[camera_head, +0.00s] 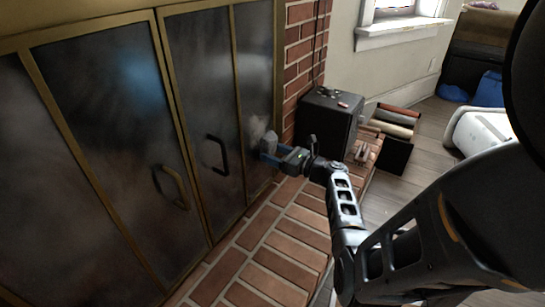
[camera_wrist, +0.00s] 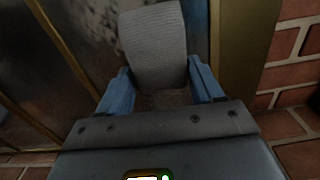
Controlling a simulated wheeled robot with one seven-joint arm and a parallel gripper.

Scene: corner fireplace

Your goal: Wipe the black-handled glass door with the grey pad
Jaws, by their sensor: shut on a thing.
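The black-handled glass door (camera_head: 203,100) is the right of two brass-framed fireplace doors and looks closed. Its black handle (camera_head: 217,154) is left of my gripper. The dark glass looks hazy, with a pale cloudy patch (camera_head: 256,127) near the pad. My gripper (camera_head: 272,151) is at the right part of this door, shut on the grey pad (camera_head: 268,141). In the wrist view the ribbed grey pad (camera_wrist: 153,45) stands between my blue fingers (camera_wrist: 160,70), in front of the glass, near the brass frame edge. I cannot tell whether the pad touches the glass.
The left glass door (camera_head: 95,110) has a brass-coloured handle (camera_head: 172,187). A brick hearth ledge (camera_head: 275,250) runs below the doors. A brick wall (camera_head: 300,50) borders them on the right. A black box (camera_head: 328,120) with small items on top stands beyond my gripper.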

